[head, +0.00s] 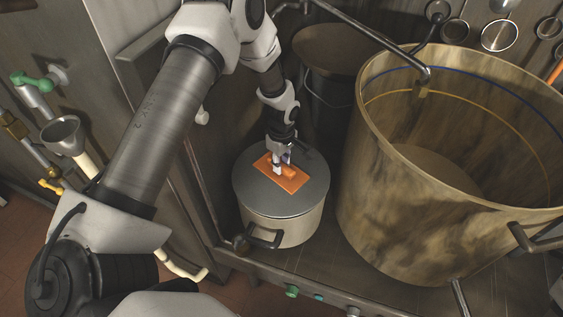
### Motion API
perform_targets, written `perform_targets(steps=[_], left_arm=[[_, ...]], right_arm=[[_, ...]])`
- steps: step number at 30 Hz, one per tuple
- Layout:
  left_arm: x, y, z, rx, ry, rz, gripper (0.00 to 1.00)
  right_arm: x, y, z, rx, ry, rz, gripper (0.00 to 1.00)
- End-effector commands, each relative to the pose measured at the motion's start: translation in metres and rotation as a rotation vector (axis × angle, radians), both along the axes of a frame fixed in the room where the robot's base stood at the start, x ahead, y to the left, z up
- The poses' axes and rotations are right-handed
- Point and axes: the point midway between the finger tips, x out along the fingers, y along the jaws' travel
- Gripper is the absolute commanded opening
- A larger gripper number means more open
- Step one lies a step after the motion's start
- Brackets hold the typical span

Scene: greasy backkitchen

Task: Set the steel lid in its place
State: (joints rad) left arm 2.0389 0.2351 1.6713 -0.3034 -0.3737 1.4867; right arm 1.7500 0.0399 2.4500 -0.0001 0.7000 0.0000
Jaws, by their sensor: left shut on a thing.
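The steel lid (255,199) is a round grey disc lying over the top of a pale pot (285,230) in the middle of the head view. It looks level and covers the pot's mouth; whether its rim is fully seated all round I cannot tell. A flat orange piece (293,186) lies on the middle of the lid, with a small orange grip standing up from it. My left gripper (283,169) reaches down from above and is shut on this grip of the lid. The fingers partly hide the grip. My right gripper is not in view.
A large stained vat (375,215) stands close at the right of the pot. A dark bucket (325,85) stands behind it. A pipe (355,30) crosses above. Valves and a funnel (62,135) are on the left wall. Strainers (500,35) hang at the upper right.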

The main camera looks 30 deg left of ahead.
Motion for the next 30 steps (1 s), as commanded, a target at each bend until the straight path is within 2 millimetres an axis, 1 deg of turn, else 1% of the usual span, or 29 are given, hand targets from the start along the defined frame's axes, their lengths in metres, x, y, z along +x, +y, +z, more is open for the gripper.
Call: perform_targets(steps=[17,20,21,23,24,30], left_arm=[[0.0,0.0,-0.02,0.0,0.0,0.0,0.0],[0.0,0.0,-0.02,0.0,-0.001,0.0,0.0],[0.0,0.0,-0.02,0.0,-0.001,0.0,0.28],[0.0,0.0,-0.02,0.0,-0.001,0.0,0.49],[0.0,0.0,-0.02,0.0,-0.001,0.0,0.54],[0.0,0.0,-0.02,0.0,0.0,0.0,0.54]], right_arm=[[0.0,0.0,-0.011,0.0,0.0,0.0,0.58],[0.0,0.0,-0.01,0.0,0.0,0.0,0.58],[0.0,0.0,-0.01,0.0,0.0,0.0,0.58],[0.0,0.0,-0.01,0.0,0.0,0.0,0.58],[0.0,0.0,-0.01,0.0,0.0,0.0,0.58],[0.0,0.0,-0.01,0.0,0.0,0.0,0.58]])
